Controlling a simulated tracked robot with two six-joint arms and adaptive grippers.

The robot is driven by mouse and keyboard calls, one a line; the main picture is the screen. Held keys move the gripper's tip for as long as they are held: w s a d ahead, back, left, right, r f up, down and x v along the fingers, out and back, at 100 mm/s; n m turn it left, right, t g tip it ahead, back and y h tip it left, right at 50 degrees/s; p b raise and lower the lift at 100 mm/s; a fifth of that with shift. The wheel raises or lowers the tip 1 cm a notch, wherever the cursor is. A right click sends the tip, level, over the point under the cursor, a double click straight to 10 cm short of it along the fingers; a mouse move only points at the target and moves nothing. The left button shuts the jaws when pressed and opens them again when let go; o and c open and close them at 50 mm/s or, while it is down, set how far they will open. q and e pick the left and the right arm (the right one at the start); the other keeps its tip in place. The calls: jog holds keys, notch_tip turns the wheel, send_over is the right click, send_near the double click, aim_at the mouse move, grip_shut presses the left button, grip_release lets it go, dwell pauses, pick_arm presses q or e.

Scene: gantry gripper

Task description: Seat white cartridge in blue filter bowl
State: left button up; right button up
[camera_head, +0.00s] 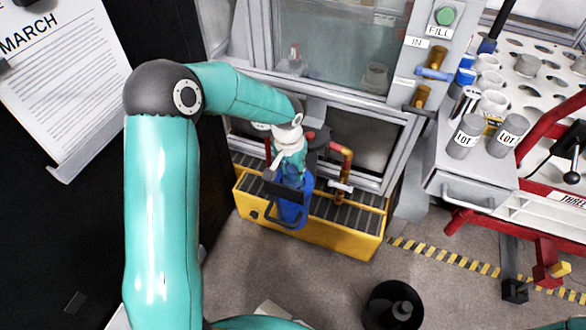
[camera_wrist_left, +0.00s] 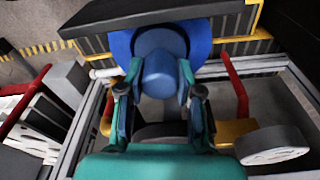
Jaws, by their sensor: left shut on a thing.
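My left gripper (camera_head: 286,178) reaches down over the yellow tray, shut on a blue cylindrical part. That part belongs to, or sits at, a blue rounded body I take as the blue filter bowl (camera_head: 294,205). In the left wrist view the blue cylinder (camera_wrist_left: 165,75) lies between the fingers (camera_wrist_left: 162,95), with a wider blue surface behind it. The arm and fingers hide part of the bowl. I cannot identify the white cartridge for certain; a pale round-ended piece (camera_wrist_left: 272,146) shows beside the gripper in the wrist view. My right gripper is out of view.
A yellow tray with a dark grate (camera_head: 340,233) stands below the gripper, before a grey framed cabinet (camera_head: 385,165). Orange piping (camera_head: 346,165) is close on the right. Grey LOT-labelled cylinders (camera_head: 464,138) stand on a bench at right. A black round bin (camera_head: 393,305) is on the floor.

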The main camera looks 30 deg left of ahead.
pick_arm(q)
jog(key=shift+f+b, duration=0.5)
jog(key=shift+f, duration=0.15)
jog(key=o, duration=1.1)
jog(key=shift+o, duration=0.2)
jog(key=r, duration=0.4)
jog(key=s+r, duration=0.1)
jog(key=r, duration=0.7)
jog(key=shift+s, duration=0.2)
